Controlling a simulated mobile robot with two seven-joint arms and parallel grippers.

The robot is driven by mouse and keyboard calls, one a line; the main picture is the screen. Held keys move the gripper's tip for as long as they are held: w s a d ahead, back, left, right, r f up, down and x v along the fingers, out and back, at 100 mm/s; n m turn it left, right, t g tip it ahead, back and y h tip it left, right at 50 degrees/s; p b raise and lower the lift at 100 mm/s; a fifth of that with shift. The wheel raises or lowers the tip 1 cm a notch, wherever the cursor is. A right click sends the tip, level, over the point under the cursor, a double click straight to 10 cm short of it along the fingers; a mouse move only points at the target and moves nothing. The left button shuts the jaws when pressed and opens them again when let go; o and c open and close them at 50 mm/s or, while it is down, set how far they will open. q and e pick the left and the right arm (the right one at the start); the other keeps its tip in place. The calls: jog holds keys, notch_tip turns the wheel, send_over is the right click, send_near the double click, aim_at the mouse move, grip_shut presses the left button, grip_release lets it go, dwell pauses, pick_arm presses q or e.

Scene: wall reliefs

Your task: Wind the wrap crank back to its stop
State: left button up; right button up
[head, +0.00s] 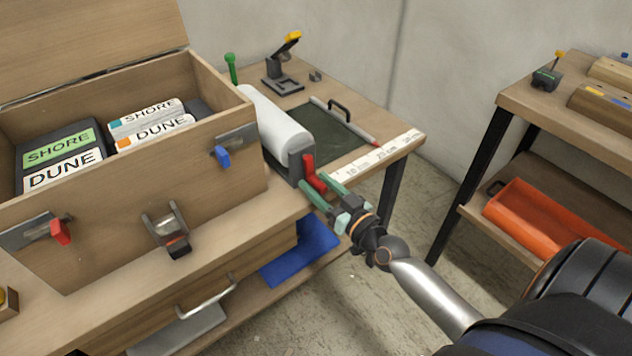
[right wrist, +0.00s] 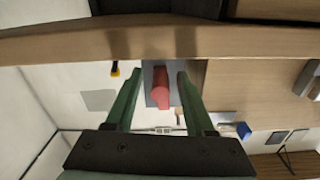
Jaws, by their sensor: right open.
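The wrap crank (head: 313,175) is a red handle on the grey end bracket (head: 296,163) of a white wrap roll (head: 270,120), at the table's front edge. My right gripper (head: 315,183) is open, its green fingers pointing at the crank. My left gripper is out of view.
A wooden chest (head: 140,210) with open lid and labelled boxes stands left of the roll. A shelf (head: 540,110) with an orange tray (head: 535,220) stands right, across open floor.

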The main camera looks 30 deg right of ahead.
jog(key=shift+w+a, duration=0.1)
jog(key=shift+w, duration=0.45)
grip_shut()
